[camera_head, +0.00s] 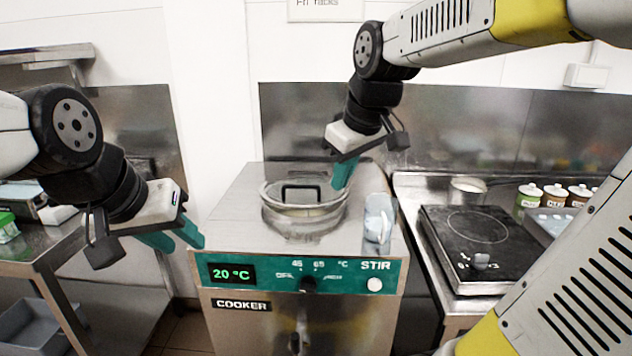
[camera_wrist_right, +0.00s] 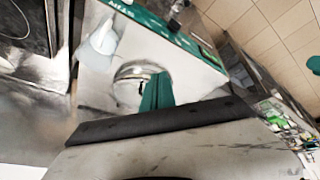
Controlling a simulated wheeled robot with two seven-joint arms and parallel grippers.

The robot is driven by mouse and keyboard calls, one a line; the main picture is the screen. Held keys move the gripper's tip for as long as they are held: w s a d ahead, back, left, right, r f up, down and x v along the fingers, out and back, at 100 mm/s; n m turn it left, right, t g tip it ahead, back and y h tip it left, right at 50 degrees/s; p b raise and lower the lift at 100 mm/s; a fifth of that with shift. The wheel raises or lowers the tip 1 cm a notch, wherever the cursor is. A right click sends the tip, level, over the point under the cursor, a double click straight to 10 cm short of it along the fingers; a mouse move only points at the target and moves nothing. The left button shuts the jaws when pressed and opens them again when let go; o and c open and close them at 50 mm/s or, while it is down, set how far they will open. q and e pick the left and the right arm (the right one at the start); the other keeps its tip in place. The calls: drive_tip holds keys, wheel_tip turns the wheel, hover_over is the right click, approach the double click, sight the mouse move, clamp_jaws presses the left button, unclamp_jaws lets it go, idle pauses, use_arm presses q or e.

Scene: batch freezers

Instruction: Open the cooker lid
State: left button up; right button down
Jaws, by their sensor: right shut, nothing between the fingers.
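The cooker (camera_head: 240,220) is a steel box with a teal front panel reading 20 °C. Its round lid (camera_head: 283,209), with a dark rectangular handle (camera_head: 300,186), sits over the opening on top and looks closed. My right gripper (camera_head: 341,180) is shut and empty, pointing down at the lid's right rear rim; I cannot tell whether it touches. In the right wrist view its teal fingers (camera_wrist_right: 156,92) are together and partly cover the lid (camera_wrist_right: 128,73). My left gripper (camera_head: 186,246) is open and empty, left of the cooker's front panel.
A clear jug (camera_head: 378,222) stands on the cooker top, right of the lid. A black hot plate (camera_head: 480,235) and several small tubs (camera_head: 554,198) are on the right counter. A steel table (camera_head: 60,262) stands at left. A wall panel rises behind the cooker.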

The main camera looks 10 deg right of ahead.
drive_tip(key=w+a+f+n+h, duration=0.25)
drive_tip(key=w+n, duration=0.55)
drive_tip(key=n, duration=0.6)
drive_tip(key=n+t, duration=0.1)
drive_tip(key=n, duration=1.2)
approach(299, 199)
drive_tip(key=x, duration=0.4)
drive_tip(key=shift+s+f, duration=0.1)
drive_tip(key=shift+f, duration=0.15)
drive_tip(key=shift+r, duration=0.1)
